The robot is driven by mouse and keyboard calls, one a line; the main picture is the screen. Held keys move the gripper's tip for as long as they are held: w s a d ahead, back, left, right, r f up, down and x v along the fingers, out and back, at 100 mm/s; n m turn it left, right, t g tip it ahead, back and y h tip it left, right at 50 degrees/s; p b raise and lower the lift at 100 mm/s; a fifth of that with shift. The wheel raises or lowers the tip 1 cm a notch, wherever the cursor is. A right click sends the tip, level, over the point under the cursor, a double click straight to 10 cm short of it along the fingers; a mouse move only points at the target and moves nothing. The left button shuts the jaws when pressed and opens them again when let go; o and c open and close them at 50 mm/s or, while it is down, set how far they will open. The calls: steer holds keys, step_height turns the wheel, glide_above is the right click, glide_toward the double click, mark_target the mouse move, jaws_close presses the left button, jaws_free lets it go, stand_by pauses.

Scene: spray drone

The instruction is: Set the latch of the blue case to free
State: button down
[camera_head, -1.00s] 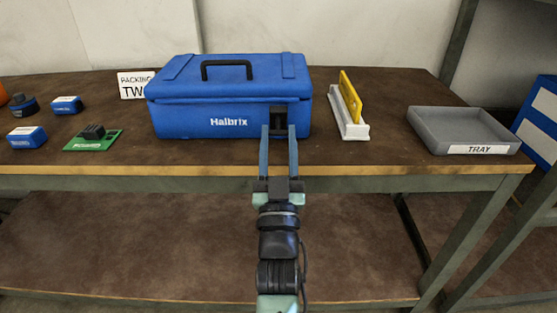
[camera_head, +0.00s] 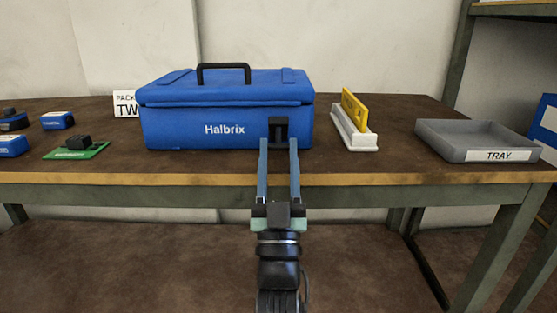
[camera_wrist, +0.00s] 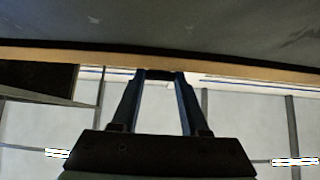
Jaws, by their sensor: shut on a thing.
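The blue case (camera_head: 205,128) marked "Halbrix" stands closed on the bench, its black handle (camera_head: 223,66) on top. Its black latch (camera_head: 278,124) is on the front face, right of the lettering. My gripper (camera_head: 278,143) reaches up from the front edge with its two blue fingers at the lower part of the latch, one on each side, shut on it. In the wrist view my gripper's fingertips (camera_wrist: 161,75) close on a small dark piece. The latch's exact position is hard to tell because the fingers cover part of it.
A white holder (camera_head: 353,132) with a yellow piece (camera_head: 354,108) stands right of the case. A grey tray (camera_head: 440,143) is farther right. A green board (camera_head: 77,152) and small blue boxes lie at left. The bench front (camera_head: 400,181) between holder and tray is clear.

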steer(key=shift+c, duration=2)
jaws_free()
steer(key=p+v, duration=0.2)
steer(key=v, duration=1.1)
steer(key=shift+p, duration=0.4)
